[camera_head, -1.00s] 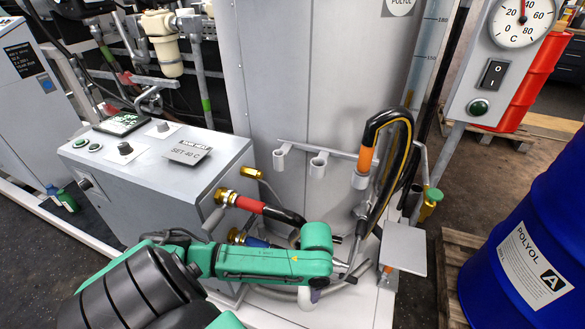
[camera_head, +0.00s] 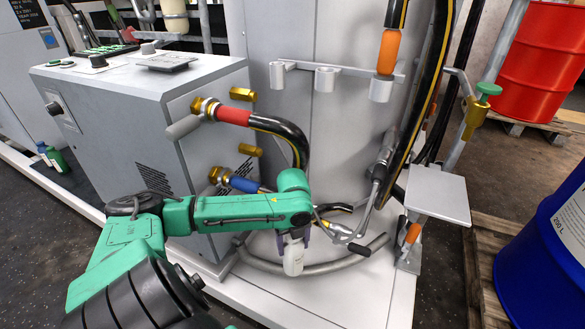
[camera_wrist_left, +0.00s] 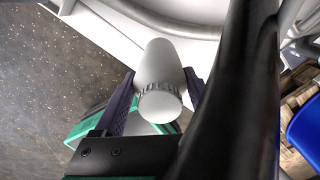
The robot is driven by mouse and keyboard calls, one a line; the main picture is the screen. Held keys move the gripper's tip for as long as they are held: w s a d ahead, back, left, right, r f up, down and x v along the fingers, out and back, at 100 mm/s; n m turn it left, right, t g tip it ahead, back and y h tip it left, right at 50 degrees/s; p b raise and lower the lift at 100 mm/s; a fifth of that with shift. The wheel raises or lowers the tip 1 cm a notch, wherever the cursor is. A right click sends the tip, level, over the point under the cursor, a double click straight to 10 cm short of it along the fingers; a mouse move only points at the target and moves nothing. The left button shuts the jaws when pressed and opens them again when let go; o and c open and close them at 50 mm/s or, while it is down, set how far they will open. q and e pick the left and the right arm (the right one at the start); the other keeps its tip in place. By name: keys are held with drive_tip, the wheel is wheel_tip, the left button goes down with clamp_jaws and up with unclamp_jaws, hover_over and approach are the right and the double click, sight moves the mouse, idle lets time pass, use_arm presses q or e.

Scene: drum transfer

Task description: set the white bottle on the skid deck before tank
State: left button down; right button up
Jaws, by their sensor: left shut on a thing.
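The white bottle (camera_head: 293,258) hangs upright below my left gripper (camera_head: 292,238) in the head view. It also shows between the two dark fingers in the left wrist view (camera_wrist_left: 161,60), with its ribbed cap end towards the camera. My left gripper is shut on it. The white skid deck (camera_head: 345,295) spreads beneath and behind the bottle, in front of the tall grey tank (camera_head: 335,115). I cannot tell whether the bottle's base touches the deck. My right gripper is not in view.
A grey hose (camera_head: 335,263) curves over the deck close behind the bottle. A grey control cabinet (camera_head: 140,120) stands left and a small grey shelf (camera_head: 437,194) right. A blue drum (camera_head: 548,250) is at far right. The deck's front is clear.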

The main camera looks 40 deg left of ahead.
sight(293, 268)
use_arm(q)
wheel_tip(293, 268, down, 6)
drive_tip(key=b, duration=0.2)
drive_tip(key=shift+b, duration=0.35)
wheel_tip(293, 268, down, 7)
drive_tip(key=b, duration=0.3)
drive_tip(key=shift+r, duration=0.3)
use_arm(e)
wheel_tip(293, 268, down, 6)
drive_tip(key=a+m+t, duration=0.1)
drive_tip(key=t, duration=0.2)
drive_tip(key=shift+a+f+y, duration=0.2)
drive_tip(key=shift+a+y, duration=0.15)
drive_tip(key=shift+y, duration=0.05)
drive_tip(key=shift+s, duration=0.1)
